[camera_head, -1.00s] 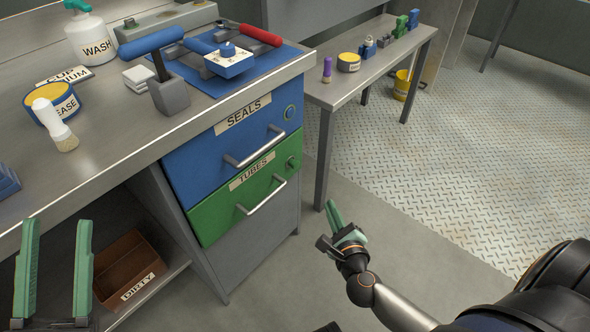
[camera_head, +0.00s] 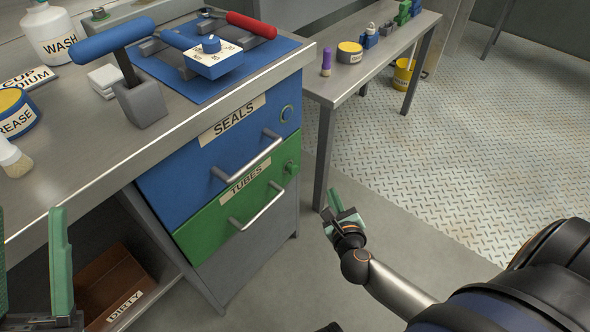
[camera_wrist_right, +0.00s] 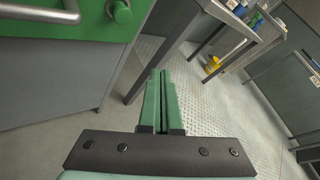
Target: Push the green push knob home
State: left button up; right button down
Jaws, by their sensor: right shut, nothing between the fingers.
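The green push knob (camera_head: 291,167) is on the right end of the green TUBES drawer front (camera_head: 215,222) and stands out from it. It also shows at the top of the right wrist view (camera_wrist_right: 121,12). My right gripper (camera_head: 333,198) is shut and empty, below and to the right of the knob in the head view, apart from it. In the right wrist view its green fingers (camera_wrist_right: 162,75) lie together, below and right of the knob. My left gripper (camera_head: 30,212) is open at the lower left, partly cut off by the frame edge.
A drawer handle (camera_head: 258,207) is left of the knob. A side table (camera_head: 375,70) stands behind to the right. Open floor lies around my right gripper.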

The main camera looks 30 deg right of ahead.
aim_at(294, 170)
jog(key=w+a+b, duration=0.1)
jog(key=w+a, duration=0.2)
jog(key=w, duration=0.5)
jog(key=shift+a, duration=0.2)
dwell(1.8)
jog(key=shift+w, duration=0.15)
jog(key=shift+w+a, duration=0.15)
jog(key=shift+w, duration=0.15)
jog(key=shift+w+a+r, duration=0.1)
jog(key=shift+w+a, duration=0.2)
jog(key=shift+w, duration=0.35)
jog(key=shift+w+a, duration=0.25)
jog(key=shift+w, duration=0.4)
dwell(1.2)
